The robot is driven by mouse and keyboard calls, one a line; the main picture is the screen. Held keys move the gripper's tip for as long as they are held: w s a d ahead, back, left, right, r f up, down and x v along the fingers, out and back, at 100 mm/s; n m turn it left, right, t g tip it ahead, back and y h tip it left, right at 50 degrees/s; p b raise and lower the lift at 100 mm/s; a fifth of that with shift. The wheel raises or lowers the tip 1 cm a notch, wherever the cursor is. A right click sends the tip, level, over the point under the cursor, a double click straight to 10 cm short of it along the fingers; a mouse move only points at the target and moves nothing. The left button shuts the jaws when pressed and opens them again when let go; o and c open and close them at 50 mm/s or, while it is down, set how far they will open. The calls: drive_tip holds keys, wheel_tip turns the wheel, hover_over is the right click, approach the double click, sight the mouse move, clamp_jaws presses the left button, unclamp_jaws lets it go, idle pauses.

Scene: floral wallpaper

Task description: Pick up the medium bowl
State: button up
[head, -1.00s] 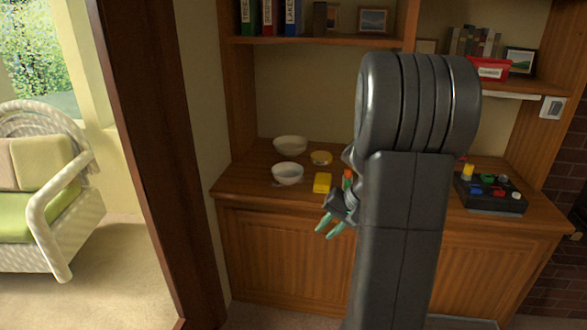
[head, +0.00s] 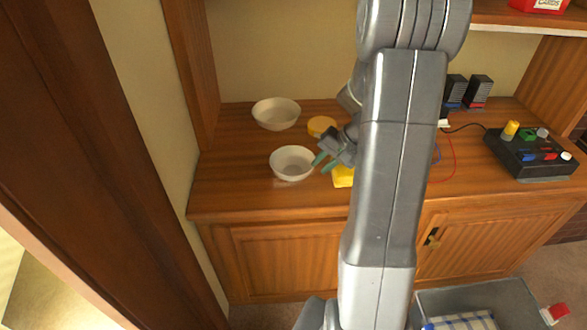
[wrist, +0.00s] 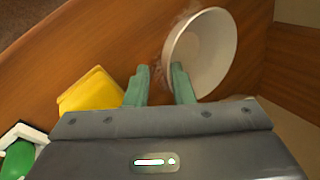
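Two pale bowls stand on the wooden cabinet top (head: 235,190): a back bowl (head: 276,113), and a front bowl (head: 292,163) that looks slightly smaller. I cannot tell for certain which is the medium one. My gripper (head: 322,163) is just right of the front bowl, fingers pointing toward its right rim. In the wrist view, my gripper (wrist: 160,70) is open, with two green fingers apart. A white bowl (wrist: 205,50), apparently the front one, is ahead; its near-left rim lies in line with the gap, and the right finger overlaps it. Contact is unclear.
A yellow block (head: 343,176) lies close to the gripper, also left of the fingers in the wrist view (wrist: 92,92). A round yellow object (head: 322,126) sits behind. A black control box (head: 530,155) is at right. A wooden upright (head: 190,60) borders the left.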

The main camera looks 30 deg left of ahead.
sight(311, 169)
drive_tip(key=shift+w+a, duration=0.2)
drive_tip(key=shift+a, duration=0.1)
drive_tip(key=shift+a+f, duration=0.25)
drive_tip(key=x, duration=0.4)
drive_tip(key=shift+w+a+f, duration=0.15)
drive_tip(key=shift+a, duration=0.05)
clamp_jaws()
